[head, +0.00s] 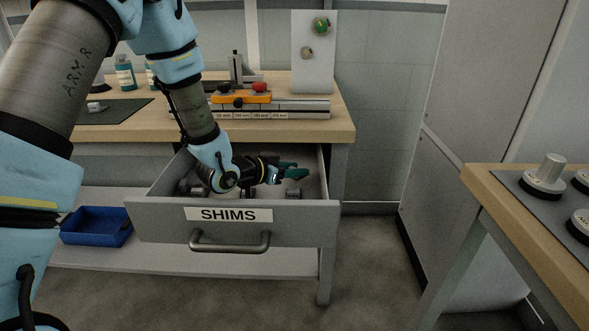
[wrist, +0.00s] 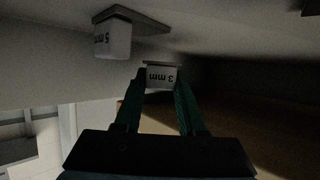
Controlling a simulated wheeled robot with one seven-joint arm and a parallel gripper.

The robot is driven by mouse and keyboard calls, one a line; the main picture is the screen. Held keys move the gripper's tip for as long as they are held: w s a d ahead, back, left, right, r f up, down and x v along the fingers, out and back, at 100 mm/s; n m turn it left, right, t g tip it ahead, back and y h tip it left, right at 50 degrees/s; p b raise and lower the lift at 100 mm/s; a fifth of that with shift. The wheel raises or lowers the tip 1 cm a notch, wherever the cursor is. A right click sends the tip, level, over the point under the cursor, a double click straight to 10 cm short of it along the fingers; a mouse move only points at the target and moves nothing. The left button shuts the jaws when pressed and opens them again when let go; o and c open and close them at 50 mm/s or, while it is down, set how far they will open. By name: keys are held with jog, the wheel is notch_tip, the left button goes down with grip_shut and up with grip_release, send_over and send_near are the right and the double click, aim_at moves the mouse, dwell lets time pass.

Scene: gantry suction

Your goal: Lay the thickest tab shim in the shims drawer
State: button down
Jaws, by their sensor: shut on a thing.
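My gripper (head: 293,170) is inside the open drawer labelled SHIMS (head: 165,219), its green fingers pointing right. In the wrist view my gripper (wrist: 158,82) is shut on the tab of a shim (wrist: 161,77) marked 3 mm, shown upside down. Another tab shim (wrist: 113,39), marked 5 mm, is apart from it, up and to the left, with its flat plate against a pale surface. In the head view a small grey piece (head: 293,193) lies in the drawer below the fingers. I cannot tell which shim it is.
The workbench (head: 343,119) above the drawer carries an orange and black fixture (head: 243,99) on a rail. A blue bin (head: 97,226) sits on the lower shelf at left. Another table (head: 478,187) with round knobbed pieces stands at right. Floor between is clear.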

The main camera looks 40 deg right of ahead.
jog(key=shift+f+b, duration=0.3)
jog(key=shift+f, duration=0.15)
jog(key=c, duration=0.5)
grip_release()
jog(key=shift+r, duration=0.15)
jog(key=shift+r+p, duration=0.4)
jog(key=shift+p, duration=0.1)
jog(key=v, duration=0.7)
jog(key=shift+a+r, duration=0.2)
jog(key=shift+a, duration=0.05)
